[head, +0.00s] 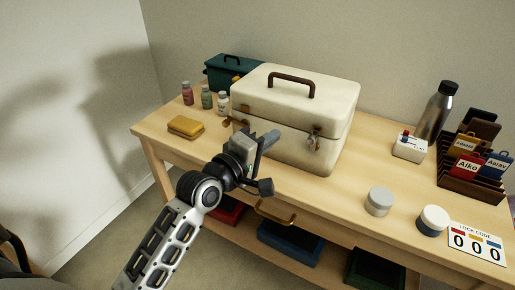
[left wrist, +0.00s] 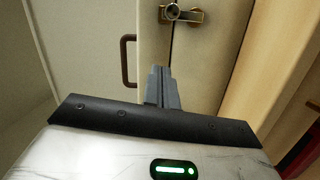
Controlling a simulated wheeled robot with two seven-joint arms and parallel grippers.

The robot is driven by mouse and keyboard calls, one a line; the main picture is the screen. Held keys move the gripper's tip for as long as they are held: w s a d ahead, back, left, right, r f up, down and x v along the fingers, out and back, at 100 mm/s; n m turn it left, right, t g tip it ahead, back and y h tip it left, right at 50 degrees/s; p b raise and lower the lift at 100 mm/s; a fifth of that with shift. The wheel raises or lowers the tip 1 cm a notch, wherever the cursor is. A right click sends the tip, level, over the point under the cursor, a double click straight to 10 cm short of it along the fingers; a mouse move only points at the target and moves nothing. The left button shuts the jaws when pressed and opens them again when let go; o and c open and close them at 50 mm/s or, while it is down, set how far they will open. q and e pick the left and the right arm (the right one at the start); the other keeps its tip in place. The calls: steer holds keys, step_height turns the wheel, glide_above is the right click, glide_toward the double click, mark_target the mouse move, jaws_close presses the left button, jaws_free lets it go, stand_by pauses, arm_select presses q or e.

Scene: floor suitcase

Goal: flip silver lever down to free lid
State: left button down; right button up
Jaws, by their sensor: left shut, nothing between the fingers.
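A cream case (head: 290,105) with a dark brown top handle stands closed on the wooden table. A silver lever latch (head: 313,138) sits on its front, toward the right; the latch also shows at the top of the left wrist view (left wrist: 180,13). A brass-coloured fitting (head: 238,121) is at the case's front left corner. My left gripper (head: 270,140) is shut and empty, in front of the case and left of the latch, apart from the latch. In the left wrist view its closed fingers (left wrist: 162,88) point toward the case front. My right gripper is not in view.
A steel bottle (head: 437,112), card rack (head: 474,168), two round jars (head: 379,201) and a lock code card (head: 478,242) are at the right.

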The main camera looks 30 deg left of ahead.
mark_target(312, 144)
arm_select(q)
steer(key=shift+w+d+f, duration=0.15)
steer(key=shift+w+d, duration=0.35)
steer(key=shift+d, duration=0.3)
steer(key=shift+w+d+f, duration=0.1)
steer(key=shift+w+d, duration=0.35)
steer(key=shift+d, duration=0.3)
steer(key=shift+w+d+f, duration=0.15)
steer(key=shift+w+d, duration=0.35)
steer(key=shift+d, duration=0.3)
